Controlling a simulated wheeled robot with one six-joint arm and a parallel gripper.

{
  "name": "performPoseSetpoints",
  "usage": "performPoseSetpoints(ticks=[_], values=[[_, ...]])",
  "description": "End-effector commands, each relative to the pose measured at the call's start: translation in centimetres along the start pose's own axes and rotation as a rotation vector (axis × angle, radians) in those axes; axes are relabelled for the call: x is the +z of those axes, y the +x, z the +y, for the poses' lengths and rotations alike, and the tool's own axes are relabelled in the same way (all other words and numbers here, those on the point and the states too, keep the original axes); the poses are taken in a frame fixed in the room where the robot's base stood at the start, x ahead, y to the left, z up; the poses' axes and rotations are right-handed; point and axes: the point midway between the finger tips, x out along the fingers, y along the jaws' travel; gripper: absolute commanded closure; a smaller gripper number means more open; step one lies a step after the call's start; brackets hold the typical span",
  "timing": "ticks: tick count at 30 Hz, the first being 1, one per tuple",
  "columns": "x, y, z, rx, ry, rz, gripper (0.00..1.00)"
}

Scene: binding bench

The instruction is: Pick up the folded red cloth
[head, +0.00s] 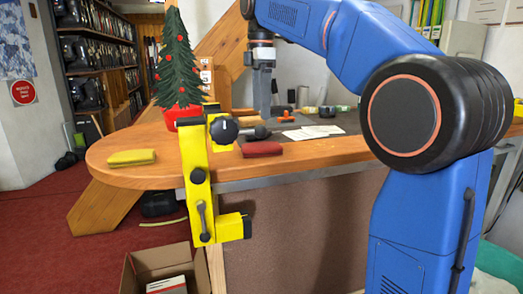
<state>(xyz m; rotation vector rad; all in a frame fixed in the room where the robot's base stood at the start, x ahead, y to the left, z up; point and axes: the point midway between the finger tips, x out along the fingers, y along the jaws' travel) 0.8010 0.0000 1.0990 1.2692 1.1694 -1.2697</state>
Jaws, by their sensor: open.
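The folded red cloth (262,149) lies flat near the front edge of the wooden bench (330,150), just right of the yellow clamp. A folded yellow cloth (131,157) lies on the rounded left end of the bench. My gripper (262,117) points straight down above the bench, higher in the picture than the red cloth and apart from it. It is open with nothing seen between its fingers. I cannot tell exactly how far behind the cloth it hangs.
A yellow clamp (196,170) with a black knob grips the bench's front edge. A small decorated tree (178,65) in a red pot stands behind it. Papers (313,132) and several tools lie on a dark mat. A cardboard box (128,275) sits on the floor below.

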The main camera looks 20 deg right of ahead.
Motion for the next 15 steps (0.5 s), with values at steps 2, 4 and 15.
performPoseSetpoints(ticks=[2,4,15], values=[[0.0,1.5,-0.1,-0.003,0.0,-0.001,0.25],[0.0,2.6,-0.1,-0.002,0.0,0.0,0.25],[0.0,6.0,0.0,0.001,0.001,0.0,0.25]])
